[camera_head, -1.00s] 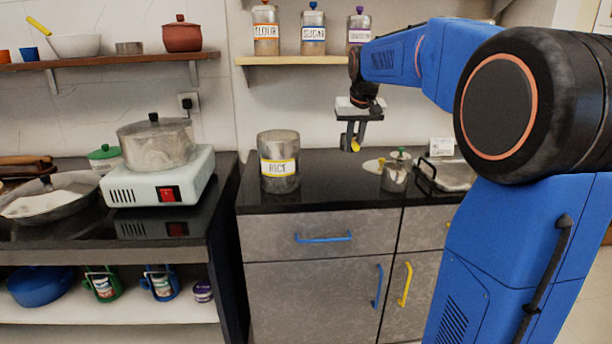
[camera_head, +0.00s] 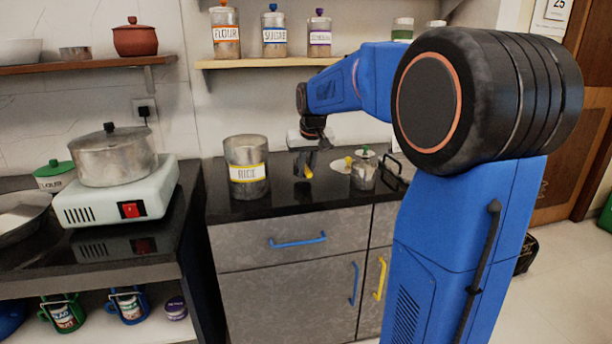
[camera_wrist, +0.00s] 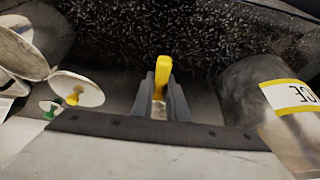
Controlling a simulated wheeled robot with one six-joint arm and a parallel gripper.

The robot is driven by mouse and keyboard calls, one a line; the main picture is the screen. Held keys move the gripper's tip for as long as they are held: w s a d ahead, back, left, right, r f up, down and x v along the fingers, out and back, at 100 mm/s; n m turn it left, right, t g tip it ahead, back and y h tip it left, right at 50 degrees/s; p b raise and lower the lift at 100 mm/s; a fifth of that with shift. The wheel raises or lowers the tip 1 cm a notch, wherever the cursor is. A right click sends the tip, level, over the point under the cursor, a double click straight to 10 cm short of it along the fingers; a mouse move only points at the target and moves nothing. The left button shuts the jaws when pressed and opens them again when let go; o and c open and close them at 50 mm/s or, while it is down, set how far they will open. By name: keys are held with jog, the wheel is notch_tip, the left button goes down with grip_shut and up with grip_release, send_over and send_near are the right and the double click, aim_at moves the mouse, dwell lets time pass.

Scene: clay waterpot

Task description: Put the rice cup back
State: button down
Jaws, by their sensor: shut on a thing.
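My gripper (camera_head: 305,168) is shut on the yellow-handled rice cup (camera_head: 308,173), low over the black counter. In the wrist view the yellow handle (camera_wrist: 163,72) sticks up between the two dark fingertips (camera_wrist: 160,98); most of the cup is hidden. The steel rice canister (camera_head: 246,157), with its RICE label, stands upright and uncovered just left of my gripper in the head view. It is at the right edge of the wrist view (camera_wrist: 262,110). A pale round lid with a yellow knob (camera_head: 341,168) lies on the counter to the right.
A small steel pot with a green-knobbed lid (camera_head: 364,173) stands right of the pale lid, near a dark-handled tray. A hot plate (camera_head: 130,205) with a steel pot stands on the left counter. Labelled jars stand on the shelf (camera_head: 270,62) above.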

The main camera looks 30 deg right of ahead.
jog(key=shift+f, duration=0.85)
jog(key=shift+f, duration=0.15)
jog(key=c, duration=1.7)
grip_release()
jog(key=shift+c, duration=0.2)
jog(key=v, duration=1.1)
jog(key=shift+s+r, duration=0.15)
jog(key=shift+r, duration=0.25)
jog(key=s+a+f+n, duration=0.1)
jog(key=s+a+f, duration=0.3)
jog(key=s, duration=0.6)
jog(key=s+a+f+n, duration=0.1)
jog(key=s+a+f, duration=0.4)
jog(key=s+f, duration=0.3)
jog(key=s+a+f+n+y, duration=0.1)
jog(key=s+a+f, duration=0.4)
jog(key=s, duration=0.9)
notch_tip(320, 180, down, 2)
jog(key=shift+t, duration=0.3)
jog(key=shift+s+a, duration=0.1)
jog(key=shift+a, duration=0.05)
